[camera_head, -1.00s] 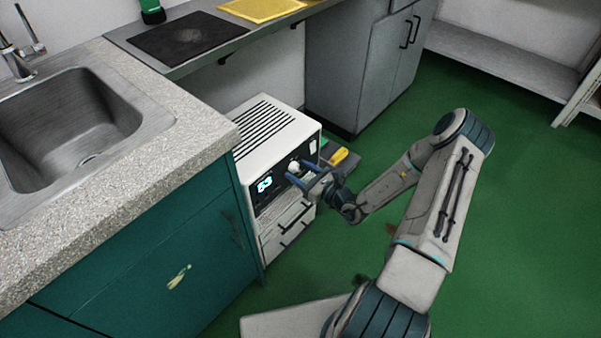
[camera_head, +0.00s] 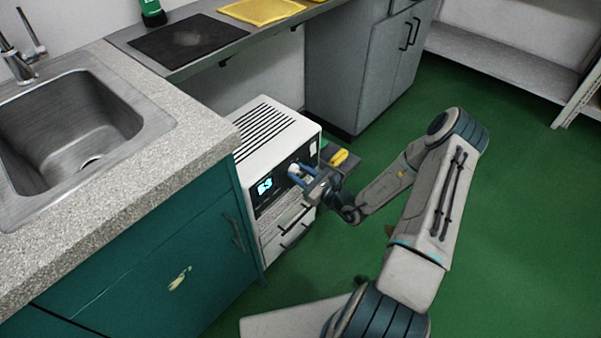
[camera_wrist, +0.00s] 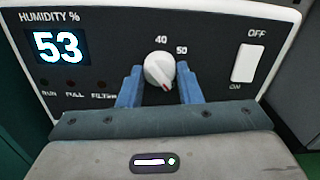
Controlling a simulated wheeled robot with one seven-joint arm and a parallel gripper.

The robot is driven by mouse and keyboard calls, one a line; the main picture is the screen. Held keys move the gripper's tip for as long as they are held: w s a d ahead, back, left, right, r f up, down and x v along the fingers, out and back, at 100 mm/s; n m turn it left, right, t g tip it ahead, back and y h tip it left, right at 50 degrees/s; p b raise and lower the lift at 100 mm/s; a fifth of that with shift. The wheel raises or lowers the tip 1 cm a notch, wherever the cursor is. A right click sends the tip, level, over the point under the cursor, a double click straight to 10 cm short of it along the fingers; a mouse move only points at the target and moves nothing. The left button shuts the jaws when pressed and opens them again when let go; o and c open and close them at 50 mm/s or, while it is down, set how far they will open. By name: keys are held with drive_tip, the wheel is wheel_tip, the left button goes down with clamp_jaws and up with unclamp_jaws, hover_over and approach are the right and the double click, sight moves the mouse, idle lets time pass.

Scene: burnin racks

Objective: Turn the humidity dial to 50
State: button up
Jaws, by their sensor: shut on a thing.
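The humidity dial (camera_wrist: 159,70) is a round white knob with a red pointer mark, on the dark front panel of a white unit (camera_head: 268,133). In the wrist view the red mark points down and slightly right, away from the printed 40 and 50 above the knob. The lit display (camera_wrist: 57,47) reads 53 under "HUMIDITY %". My gripper (camera_wrist: 160,79) has one blue finger on each side of the dial and is shut on it. In the head view my gripper (camera_head: 300,174) is at the panel, partly covering the dial.
A white ON/OFF rocker switch (camera_wrist: 246,62) sits right of the dial. Small lamps (camera_wrist: 70,82) are below the display. Drawers with handles (camera_head: 288,237) are under the panel. A teal cabinet (camera_head: 150,245) with a sink counter stands close on the left. Green floor is open to the right.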

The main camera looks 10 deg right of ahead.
drive_tip(key=n+p, duration=0.1)
drive_tip(key=n, duration=0.8)
drive_tip(key=n+b, duration=0.2)
drive_tip(key=n, duration=0.3)
drive_tip(key=shift+d+f, duration=0.1)
drive_tip(key=shift+n+b, duration=0.9)
drive_tip(key=shift+n, duration=1.1)
drive_tip(key=o, duration=1)
drive_tip(key=shift+r, duration=0.2)
drive_tip(key=shift+c, duration=0.2)
drive_tip(key=p+v, duration=0.1)
drive_tip(key=v, duration=1.2)
drive_tip(key=shift+s+d, duration=0.25)
drive_tip(key=shift+s, duration=0.1)
